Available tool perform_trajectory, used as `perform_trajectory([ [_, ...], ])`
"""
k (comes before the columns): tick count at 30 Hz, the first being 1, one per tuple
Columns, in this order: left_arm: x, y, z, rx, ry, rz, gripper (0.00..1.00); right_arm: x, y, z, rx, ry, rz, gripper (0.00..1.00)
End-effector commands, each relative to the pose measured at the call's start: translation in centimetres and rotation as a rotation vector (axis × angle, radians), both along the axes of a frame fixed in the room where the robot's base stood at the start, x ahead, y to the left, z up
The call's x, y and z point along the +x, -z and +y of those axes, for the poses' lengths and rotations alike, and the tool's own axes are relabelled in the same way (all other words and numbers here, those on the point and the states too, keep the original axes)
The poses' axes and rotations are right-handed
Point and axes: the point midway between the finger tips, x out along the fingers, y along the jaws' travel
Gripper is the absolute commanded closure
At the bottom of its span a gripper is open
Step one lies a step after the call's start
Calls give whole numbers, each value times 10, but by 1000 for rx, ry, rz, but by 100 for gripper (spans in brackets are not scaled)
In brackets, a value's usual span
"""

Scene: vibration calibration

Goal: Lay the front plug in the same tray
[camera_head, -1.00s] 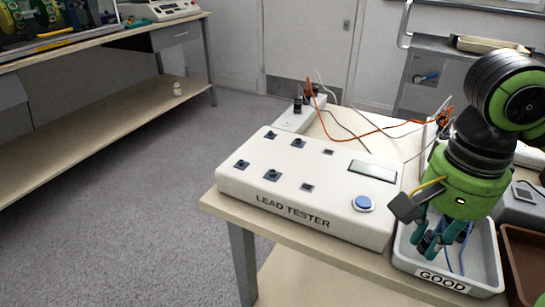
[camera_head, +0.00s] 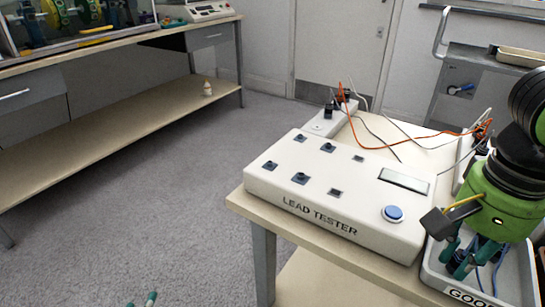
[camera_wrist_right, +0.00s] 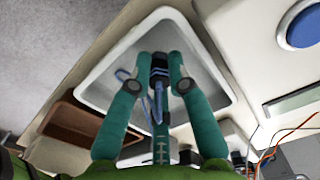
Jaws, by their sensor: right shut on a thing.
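My right gripper (camera_head: 464,266) is over the light grey tray (camera_head: 437,277) labelled GOOD, at the lower right of the head view. In the right wrist view its teal fingers (camera_wrist_right: 157,78) are shut on a dark plug (camera_wrist_right: 159,62) with a blue lead. The plug is inside the tray's outline, with the tray (camera_wrist_right: 97,88) behind it; I cannot tell whether it touches the floor. Blue lead (camera_head: 498,268) shows in the tray. Only teal fingertips of my left gripper (camera_head: 141,302) show at the bottom edge of the head view.
The white lead tester (camera_head: 335,200), with dark sockets and a blue button (camera_head: 393,214), stands left of the tray. A brown tray (camera_wrist_right: 82,130) is beside the grey one. Orange and grey leads (camera_head: 430,130) lie behind the tester. Open floor lies to the left.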

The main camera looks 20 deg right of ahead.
Motion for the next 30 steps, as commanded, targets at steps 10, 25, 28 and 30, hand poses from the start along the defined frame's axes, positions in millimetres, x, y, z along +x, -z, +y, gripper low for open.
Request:
perform_trajectory([
  [10,0,6,0,0,0,1,52,0,5,0,1,0,1,100],
  [25,0,9,0,0,0,1,52,0,7,0,1,0,1,54],
  [28,0,9,0,0,0,1,52,0,7,0,1,0,1,54],
  [30,0,9,0,0,0,1,52,0,7,0,1,0,1,54],
])
